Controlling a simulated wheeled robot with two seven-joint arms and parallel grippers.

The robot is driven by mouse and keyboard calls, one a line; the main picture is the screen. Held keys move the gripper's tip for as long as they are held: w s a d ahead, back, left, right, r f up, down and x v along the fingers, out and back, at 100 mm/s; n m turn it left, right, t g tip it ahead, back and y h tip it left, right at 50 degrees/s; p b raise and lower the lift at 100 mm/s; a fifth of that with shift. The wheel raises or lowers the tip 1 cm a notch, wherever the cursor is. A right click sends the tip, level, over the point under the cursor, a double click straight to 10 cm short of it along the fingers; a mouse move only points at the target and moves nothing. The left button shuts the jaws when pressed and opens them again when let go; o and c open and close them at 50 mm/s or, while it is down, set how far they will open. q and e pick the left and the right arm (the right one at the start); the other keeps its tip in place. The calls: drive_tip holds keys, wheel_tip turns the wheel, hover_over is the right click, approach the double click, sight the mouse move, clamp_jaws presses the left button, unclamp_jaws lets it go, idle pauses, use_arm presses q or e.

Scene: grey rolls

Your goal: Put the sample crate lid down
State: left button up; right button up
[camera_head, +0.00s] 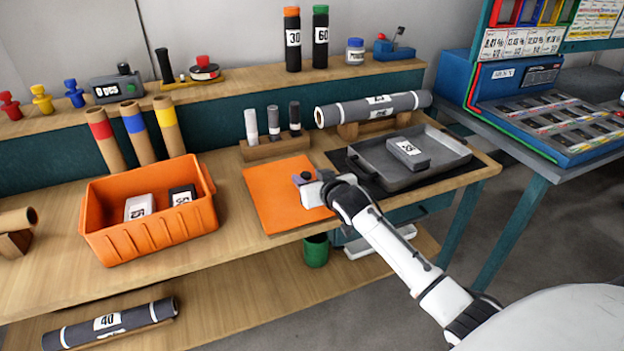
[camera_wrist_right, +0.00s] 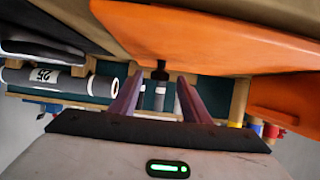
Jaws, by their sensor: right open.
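The orange sample crate lid (camera_head: 275,200) lies flat on the bench to the right of the crate, near the front edge. Its dark knob (camera_head: 306,176) stands upright. The orange sample crate (camera_head: 150,240) is uncovered, with a white box (camera_head: 139,207) and a dark box (camera_head: 182,195) inside. My right gripper (camera_head: 305,184) is low over the lid at the knob. In the right wrist view my right gripper (camera_wrist_right: 160,88) is open, with the knob (camera_wrist_right: 160,72) between its fingertips and a gap on both sides. The lid (camera_wrist_right: 190,35) fills the top there. My left gripper is out of view.
A grey tray (camera_head: 452,160) with a grey box (camera_head: 408,153) stands right of the lid. Behind are a vial stand (camera_head: 275,146) and a large grey roll (camera_head: 350,112) on a cradle. Bare bench (camera_head: 230,195) separates crate and lid.

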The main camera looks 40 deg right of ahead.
drive_tip(key=v, duration=1.2)
drive_tip(key=s+a+f+n+g+y, duration=0.4)
drive_tip(key=s+a+f+y, duration=0.1)
drive_tip(key=s+a+f, duration=1.7)
drive_tip(key=s+f+p, duration=0.1)
drive_tip(key=s+f, duration=0.1)
drive_tip(key=s, duration=0.1)
drive_tip(key=shift+s+a+f+n, duration=0.25)
drive_tip(key=shift+a+f+n, duration=0.05)
